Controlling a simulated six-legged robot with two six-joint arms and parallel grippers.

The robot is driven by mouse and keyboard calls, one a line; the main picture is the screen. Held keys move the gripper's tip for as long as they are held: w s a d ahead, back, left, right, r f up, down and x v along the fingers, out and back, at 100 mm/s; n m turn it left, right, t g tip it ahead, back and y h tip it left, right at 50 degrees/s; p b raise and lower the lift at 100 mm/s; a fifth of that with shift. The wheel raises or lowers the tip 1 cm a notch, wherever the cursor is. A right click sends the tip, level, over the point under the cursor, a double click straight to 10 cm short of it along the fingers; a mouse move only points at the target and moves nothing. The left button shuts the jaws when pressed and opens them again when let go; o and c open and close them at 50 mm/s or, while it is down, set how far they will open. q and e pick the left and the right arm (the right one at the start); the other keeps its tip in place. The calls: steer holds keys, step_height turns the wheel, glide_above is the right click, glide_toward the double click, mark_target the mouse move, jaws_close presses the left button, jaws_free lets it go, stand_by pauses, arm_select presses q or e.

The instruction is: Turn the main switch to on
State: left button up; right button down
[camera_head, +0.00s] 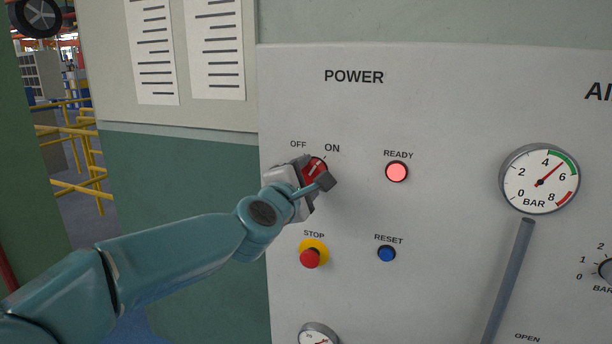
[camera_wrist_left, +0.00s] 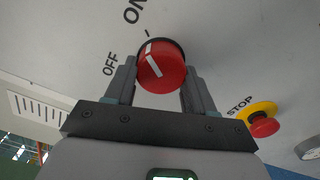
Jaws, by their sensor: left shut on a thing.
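The main switch is a red round knob (camera_head: 317,165) under the POWER label, between the OFF and ON marks. Its white pointer line leans up and to the right, toward ON. In the left wrist view the knob (camera_wrist_left: 168,72) sits between the two fingers, and its white line points toward the tick near ON. My left gripper (camera_head: 312,177) is shut on the knob, one finger on each side, and partly covers it in the head view. My right gripper is not in view.
Close by on the grey panel (camera_head: 440,110) are a pale red READY lamp (camera_head: 397,172), a red STOP button on yellow (camera_head: 311,257) and a blue RESET button (camera_head: 387,254). A pressure gauge (camera_head: 540,179) and a grey lever (camera_head: 508,280) are at the right.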

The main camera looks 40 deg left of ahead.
arm_select(q)
steer(key=shift+r+m, duration=0.1)
steer(key=shift+m, duration=0.4)
steer(key=o, duration=1.1)
steer(key=shift+c, duration=0.2)
steer(key=shift+s, duration=0.1)
steer(key=shift+s+d, duration=0.1)
steer(key=shift+s, duration=0.25)
steer(key=p+v, duration=0.1)
steer(key=v, duration=1.4)
steer(key=shift+s, duration=0.2)
